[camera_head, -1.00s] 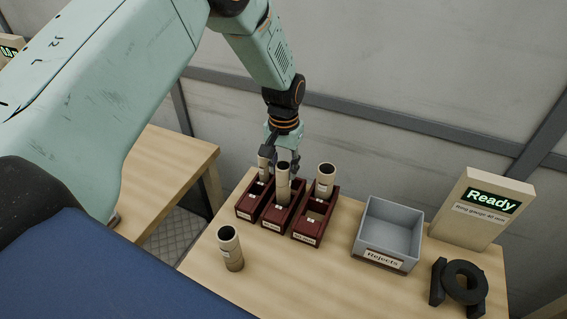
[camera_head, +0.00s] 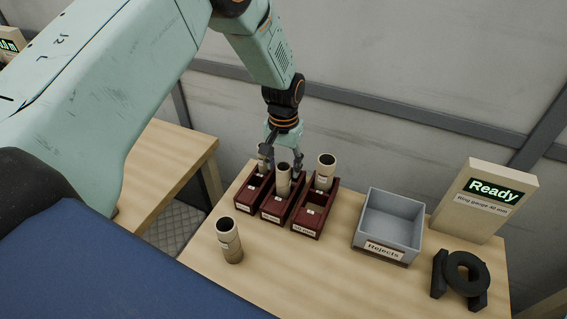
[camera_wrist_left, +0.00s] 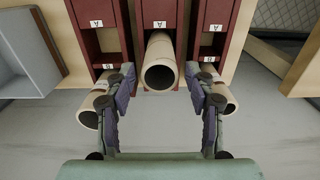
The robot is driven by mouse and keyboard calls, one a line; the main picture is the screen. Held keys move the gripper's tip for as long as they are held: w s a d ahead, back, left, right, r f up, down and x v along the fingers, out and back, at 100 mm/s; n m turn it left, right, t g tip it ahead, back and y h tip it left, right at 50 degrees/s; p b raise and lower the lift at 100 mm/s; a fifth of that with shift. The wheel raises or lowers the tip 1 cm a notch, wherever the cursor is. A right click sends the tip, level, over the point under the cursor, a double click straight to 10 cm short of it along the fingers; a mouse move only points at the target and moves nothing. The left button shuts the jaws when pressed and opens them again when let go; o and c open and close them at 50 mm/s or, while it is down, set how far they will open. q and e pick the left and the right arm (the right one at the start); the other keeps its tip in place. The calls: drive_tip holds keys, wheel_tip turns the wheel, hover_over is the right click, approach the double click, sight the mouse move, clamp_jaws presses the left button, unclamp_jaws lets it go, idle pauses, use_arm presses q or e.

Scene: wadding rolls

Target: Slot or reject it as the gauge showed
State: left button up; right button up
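My left gripper (camera_head: 283,172) is open, its fingers on either side of the cardboard roll (camera_head: 283,181) in the middle dark-red rack (camera_head: 275,211). In the left wrist view this roll (camera_wrist_left: 160,64) stands between the spread fingers (camera_wrist_left: 162,95), with a gap on both sides. The grey Rejects box (camera_head: 386,249) looks empty. The black ring gauge (camera_head: 480,273) stands at the right, before a sign reading Ready (camera_head: 476,207). My right gripper is out of view.
The left rack (camera_head: 247,206) and right rack (camera_head: 306,225) each hold a roll at the back, close beside my fingers. A loose roll (camera_head: 230,243) stands upright at the table's front left. The table between racks and Rejects box is clear.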

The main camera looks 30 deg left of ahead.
use_arm(q)
drive_tip(key=shift+o, duration=0.4)
drive_tip(key=shift+r, duration=0.15)
wheel_tip(320, 180, up, 12)
drive_tip(key=shift+f, duration=0.2)
